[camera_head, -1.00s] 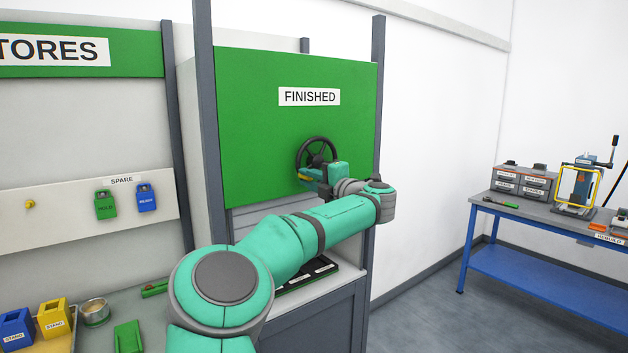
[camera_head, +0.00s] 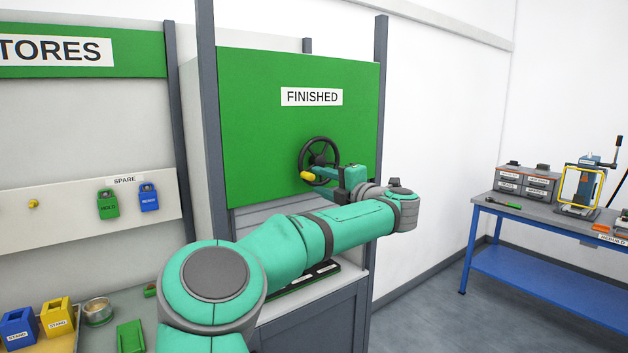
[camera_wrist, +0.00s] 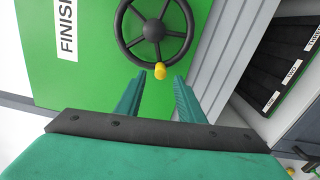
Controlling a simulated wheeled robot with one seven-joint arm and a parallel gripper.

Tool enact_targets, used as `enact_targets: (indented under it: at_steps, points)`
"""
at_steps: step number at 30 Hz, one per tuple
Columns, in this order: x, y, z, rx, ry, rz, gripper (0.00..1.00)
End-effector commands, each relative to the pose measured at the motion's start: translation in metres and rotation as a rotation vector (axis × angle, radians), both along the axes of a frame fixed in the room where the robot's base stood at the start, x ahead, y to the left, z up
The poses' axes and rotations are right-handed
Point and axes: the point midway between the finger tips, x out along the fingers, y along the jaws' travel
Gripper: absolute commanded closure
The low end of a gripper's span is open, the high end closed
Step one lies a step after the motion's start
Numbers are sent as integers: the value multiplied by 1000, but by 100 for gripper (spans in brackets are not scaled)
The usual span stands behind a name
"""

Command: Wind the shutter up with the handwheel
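The handwheel (camera_head: 319,153) is black with spokes and sits on the green FINISHED panel (camera_head: 255,120). It also shows in the wrist view (camera_wrist: 153,30). Its yellow knob (camera_head: 307,176) is at the wheel's lower left in the head view. In the wrist view the knob (camera_wrist: 160,70) lies just beyond and between the fingertips. My gripper (camera_wrist: 160,76) is open, with a finger on each side of the knob's line and no visible contact. The grey slatted shutter (camera_head: 290,212) shows below the green panel, partly hidden by my arm.
Below the shutter is an opening with a dark labelled rack (camera_wrist: 280,65). Grey posts (camera_head: 379,100) flank the cabinet. A blue workbench (camera_head: 545,240) stands at the right, with clear floor before it. Stands and a tin (camera_head: 98,312) are at the lower left.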

Motion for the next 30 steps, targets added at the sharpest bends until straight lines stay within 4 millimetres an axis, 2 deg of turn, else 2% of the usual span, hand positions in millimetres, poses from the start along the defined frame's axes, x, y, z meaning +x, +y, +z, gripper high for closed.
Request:
enact_targets:
  at_steps: [3, 9, 15, 22, 26, 27, 29, 30]
  points:
    - [-17, -15, 0, -1, -1, -3, 65]
    - [-39, -32, 0, -1, -1, -2, 65]
    - [-46, -38, 0, -1, -1, -1, 65]
    - [-47, -38, 0, -1, -1, 0, 65]
    - [-45, -42, -7, -15, 3, -13, 96]
    - [-43, -47, -15, -31, 6, -27, 100]
    - [-40, -58, -33, -71, 13, -58, 100]
    - [-37, -68, -49, -109, 18, -87, 100]
